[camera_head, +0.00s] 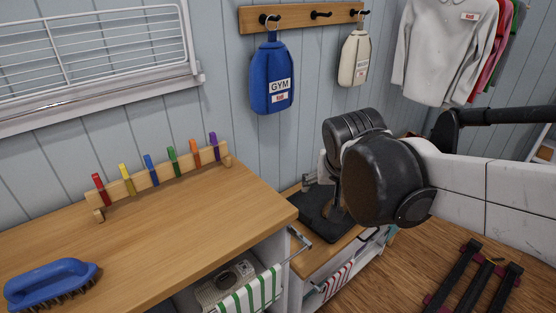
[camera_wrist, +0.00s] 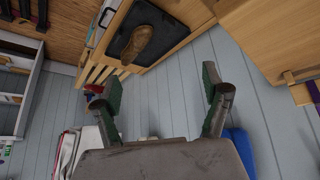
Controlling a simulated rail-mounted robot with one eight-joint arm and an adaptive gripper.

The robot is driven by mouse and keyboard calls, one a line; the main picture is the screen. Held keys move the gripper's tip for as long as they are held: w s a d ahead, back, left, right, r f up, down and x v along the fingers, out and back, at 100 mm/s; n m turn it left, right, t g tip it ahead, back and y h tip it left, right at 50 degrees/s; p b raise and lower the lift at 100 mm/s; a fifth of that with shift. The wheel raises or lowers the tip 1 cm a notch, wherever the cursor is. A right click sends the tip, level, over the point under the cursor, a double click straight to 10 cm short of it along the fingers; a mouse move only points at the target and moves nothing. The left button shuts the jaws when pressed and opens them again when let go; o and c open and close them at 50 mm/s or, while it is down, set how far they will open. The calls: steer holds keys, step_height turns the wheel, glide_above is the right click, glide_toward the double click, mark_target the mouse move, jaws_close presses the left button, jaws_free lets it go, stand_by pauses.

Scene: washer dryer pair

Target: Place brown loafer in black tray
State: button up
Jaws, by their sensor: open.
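The brown loafer (camera_wrist: 138,44) lies on the black tray (camera_wrist: 123,22) in the wrist view, sole or upper not clear at this size. The tray rests on a wooden surface. In the head view the black tray (camera_head: 313,222) is partly hidden behind my arm, and the loafer is mostly hidden there. My gripper (camera_wrist: 161,84) is open, with nothing between its two fingers. It is apart from the loafer and tray, which lie beyond the fingertips in the wrist view.
A wooden counter (camera_head: 190,221) holds a blue brush (camera_head: 50,279) and a rack of coloured pegs (camera_head: 160,174). A blue gym bag (camera_head: 271,78) and a cream bag (camera_head: 354,58) hang on the wall. A striped towel (camera_head: 250,293) hangs below the counter. Shirts hang at the right.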

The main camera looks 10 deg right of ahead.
steer(key=s+a+n+t+y, duration=0.1)
steer(key=s+a+n+y, duration=0.1)
steer(key=s, duration=0.9)
steer(key=a+n, duration=0.1)
steer(key=a, duration=0.1)
steer(key=shift+a+f, duration=0.2)
steer(key=shift+a, duration=0.1)
steer(key=shift+r, duration=0.1)
step_height(320, 180, up, 14)
steer(key=p, duration=1.4)
steer(key=shift+r+p, duration=0.2)
steer(key=shift+p, duration=0.1)
